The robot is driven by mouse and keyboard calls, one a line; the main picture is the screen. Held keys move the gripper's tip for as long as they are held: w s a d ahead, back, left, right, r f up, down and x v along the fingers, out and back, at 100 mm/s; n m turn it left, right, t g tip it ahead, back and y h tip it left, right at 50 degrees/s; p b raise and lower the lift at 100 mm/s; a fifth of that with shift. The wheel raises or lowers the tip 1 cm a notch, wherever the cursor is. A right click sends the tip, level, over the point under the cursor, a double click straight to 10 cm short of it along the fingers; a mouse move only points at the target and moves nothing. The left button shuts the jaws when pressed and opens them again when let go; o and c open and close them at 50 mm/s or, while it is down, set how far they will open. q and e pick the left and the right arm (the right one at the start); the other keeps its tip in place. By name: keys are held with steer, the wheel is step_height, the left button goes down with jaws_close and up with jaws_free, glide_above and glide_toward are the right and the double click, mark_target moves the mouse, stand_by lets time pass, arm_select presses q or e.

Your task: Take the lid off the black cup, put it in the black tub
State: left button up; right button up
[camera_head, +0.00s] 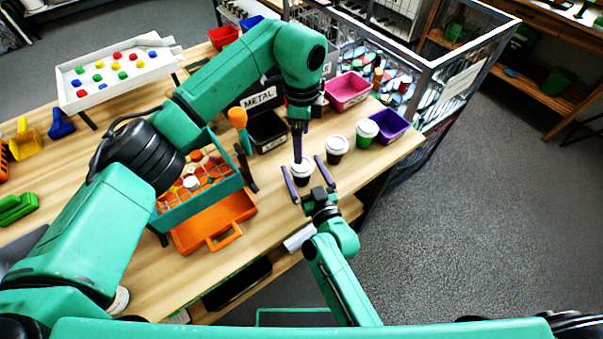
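The black cup (301,179) stands upright on the wooden table near its front edge, with a white lid (301,165) on top. My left gripper (298,160) points down from above, its fingertips at or just over the lid; they appear edge-on, so I cannot tell their gap or contact. My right gripper (306,180) is open, coming in from the front, with one finger on each side of the cup; I cannot tell whether they touch it. The black tub (268,147) stands behind and left of the cup, partly hidden by a utensil.
Two more lidded cups, a dark red one (336,157) and a green one (365,140), stand to the right. A purple tub (390,128) and a pink tub (348,91) stand beyond. A teal crate (199,203) and orange tray (215,224) lie left. A metal cage (440,70) borders the back right.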

arm_select(q)
steer(key=shift+s+r, duration=0.15)
steer(key=shift+s, duration=0.15)
arm_select(e)
steer(key=shift+r, duration=0.1)
arm_select(q)
steer(key=shift+w, duration=0.15)
arm_select(e)
steer(key=shift+w+a, duration=0.15)
steer(key=shift+c, duration=1.2)
arm_select(q)
steer(key=shift+w, duration=0.1)
arm_select(e)
steer(key=c, duration=1)
jaws_close()
arm_select(q)
steer(key=shift+d, duration=0.1)
